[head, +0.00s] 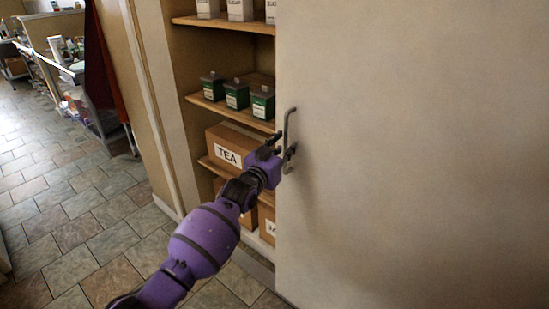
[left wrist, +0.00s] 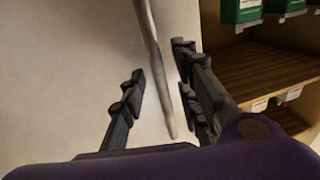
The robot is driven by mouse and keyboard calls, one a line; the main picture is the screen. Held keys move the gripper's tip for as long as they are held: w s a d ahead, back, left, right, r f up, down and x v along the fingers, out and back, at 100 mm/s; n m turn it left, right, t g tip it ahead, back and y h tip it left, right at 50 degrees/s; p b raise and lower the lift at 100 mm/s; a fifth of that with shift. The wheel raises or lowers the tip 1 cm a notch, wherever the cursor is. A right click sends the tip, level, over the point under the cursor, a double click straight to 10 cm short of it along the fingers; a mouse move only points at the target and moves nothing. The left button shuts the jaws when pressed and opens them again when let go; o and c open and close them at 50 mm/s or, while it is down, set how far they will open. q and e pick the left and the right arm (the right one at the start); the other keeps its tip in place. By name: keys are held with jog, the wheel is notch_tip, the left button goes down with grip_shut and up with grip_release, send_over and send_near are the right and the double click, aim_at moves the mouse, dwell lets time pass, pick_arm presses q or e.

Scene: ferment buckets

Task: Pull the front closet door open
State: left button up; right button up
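The pale closet door (head: 420,150) fills the right side of the head view. Its metal bar handle (head: 287,125) stands near the door's left edge. In the left wrist view the handle (left wrist: 155,60) runs down between my two fingers, with a gap to the left finger; it looks close to the right one. My left gripper (head: 280,148) is open at the lower part of the handle and is not closed on it. It also shows in the left wrist view (left wrist: 160,88). My right gripper is not in view.
Left of the door, open shelves (head: 233,108) hold green boxes (head: 237,95), white containers (head: 240,10) and a cardboard box marked TEA (head: 228,148). The tiled floor (head: 60,210) on the left is clear. A cluttered counter (head: 60,65) stands far left.

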pick_arm(q)
jog(key=v, duration=1)
jog(key=shift+s, duration=0.35)
jog(key=shift+a, duration=0.15)
jog(key=s+a+f+n+g+y+p, duration=0.15)
jog(key=s+a+f, duration=0.25)
jog(key=s+f, duration=0.65)
jog(key=s+a+f+g+y, duration=0.2)
jog(key=s+a+f+y, duration=0.15)
jog(key=s+f, duration=0.7)
jog(key=s+a+f+n+g, duration=0.1)
jog(key=s+f, duration=0.3)
jog(key=s, duration=0.5)
jog(key=s+a+f+n+g+y+p, duration=0.1)
jog(key=s+a+f+g, duration=0.1)
jog(key=s, duration=0.7)
jog(key=s+a+f+n+g+y, duration=0.1)
jog(key=s+a+f, duration=0.2)
jog(key=s, duration=0.7)
notch_tip(320, 180, down, 3)
jog(key=shift+a+r, duration=0.2)
jog(key=shift+a, duration=0.15)
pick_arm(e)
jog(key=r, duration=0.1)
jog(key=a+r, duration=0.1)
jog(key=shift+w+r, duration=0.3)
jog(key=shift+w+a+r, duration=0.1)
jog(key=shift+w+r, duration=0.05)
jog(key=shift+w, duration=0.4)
